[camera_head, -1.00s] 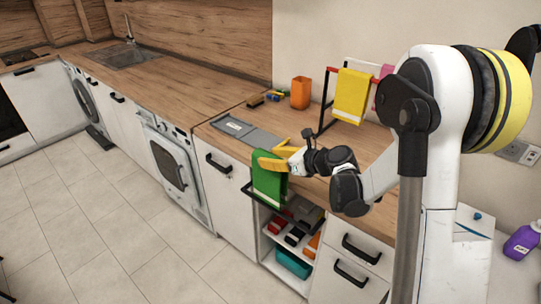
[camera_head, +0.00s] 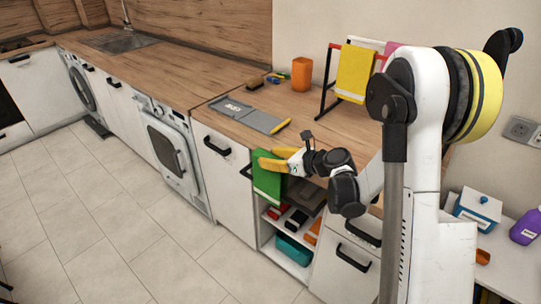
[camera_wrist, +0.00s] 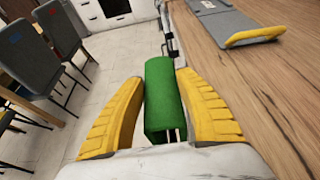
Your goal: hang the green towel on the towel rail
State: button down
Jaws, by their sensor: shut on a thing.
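The green towel (camera_head: 268,182) hangs folded from my gripper (camera_head: 277,160), whose yellow fingers are shut on its upper part. In the wrist view, the towel (camera_wrist: 163,95) fills the gap between the fingers. A dark rail (camera_head: 246,170) projects at the cabinet front, just left of the towel. The towel overlaps the rail's line, and the rest of the rail is hidden; I cannot tell whether the towel lies over it or in front of it. A red-and-black rack (camera_head: 327,88) on the counter holds a yellow towel (camera_head: 354,74) and a pink one (camera_head: 391,50).
A grey folding board (camera_head: 250,115) with a yellow edge lies on the wooden counter (camera_head: 310,130) above my gripper. An orange cup (camera_head: 302,74) stands at the back. Below, an open shelf holds several items and a teal bin (camera_head: 294,250). Chairs (camera_wrist: 50,65) stand left in the wrist view.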

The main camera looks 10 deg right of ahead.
jog(key=shift+f+b, duration=2.9)
jog(key=shift+f, duration=3.75)
jog(key=c, duration=0.8)
grip_release()
